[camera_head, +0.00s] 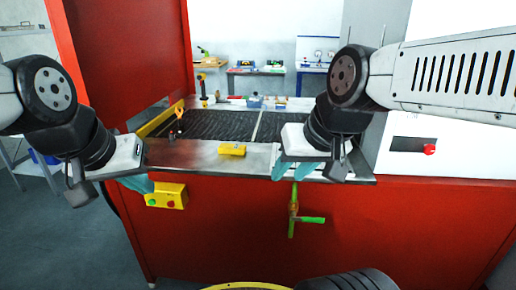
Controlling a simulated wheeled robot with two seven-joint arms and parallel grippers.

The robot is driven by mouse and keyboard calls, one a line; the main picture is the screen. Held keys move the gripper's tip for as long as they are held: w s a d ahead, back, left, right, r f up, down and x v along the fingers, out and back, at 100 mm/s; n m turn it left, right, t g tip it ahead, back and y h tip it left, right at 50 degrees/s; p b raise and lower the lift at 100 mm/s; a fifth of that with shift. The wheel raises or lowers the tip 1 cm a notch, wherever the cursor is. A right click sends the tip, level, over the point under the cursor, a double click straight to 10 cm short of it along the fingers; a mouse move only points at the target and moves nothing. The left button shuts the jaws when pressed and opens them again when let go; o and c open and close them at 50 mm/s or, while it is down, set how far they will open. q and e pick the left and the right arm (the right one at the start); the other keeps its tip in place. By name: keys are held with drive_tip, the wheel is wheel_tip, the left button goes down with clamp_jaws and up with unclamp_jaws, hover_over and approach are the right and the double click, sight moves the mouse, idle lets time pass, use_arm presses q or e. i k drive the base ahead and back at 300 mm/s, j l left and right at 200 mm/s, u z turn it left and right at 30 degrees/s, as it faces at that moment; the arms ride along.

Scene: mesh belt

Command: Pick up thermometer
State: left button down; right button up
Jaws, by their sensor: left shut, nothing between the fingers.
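A small yellow device (232,149) lies on the metal ledge in front of the mesh belt, between my two grippers. I cannot tell whether it is the thermometer. An upright orange and black tool (202,86) stands at the far end of the belt, too small to identify. My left gripper (138,184) is shut and empty, left of the ledge and above the yellow button box. Its fingers are partly hidden by its wrist. My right gripper (291,171) points down at the ledge's front edge, right of the yellow device and apart from it. Its teal fingers look spread, with nothing seen between them.
The dark mesh belt (215,124) runs away behind the ledge (195,154). Red machine walls (125,50) rise at left. A yellow button box (167,196) and a green-handled valve (294,212) are on the red front. Small containers (254,101) stand at the belt's far end.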

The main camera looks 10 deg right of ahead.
sight(224, 148)
drive_tip(key=z, duration=0.1)
drive_tip(key=i+j+z, duration=0.1)
drive_tip(key=i+z, duration=0.25)
drive_tip(key=i, duration=0.6)
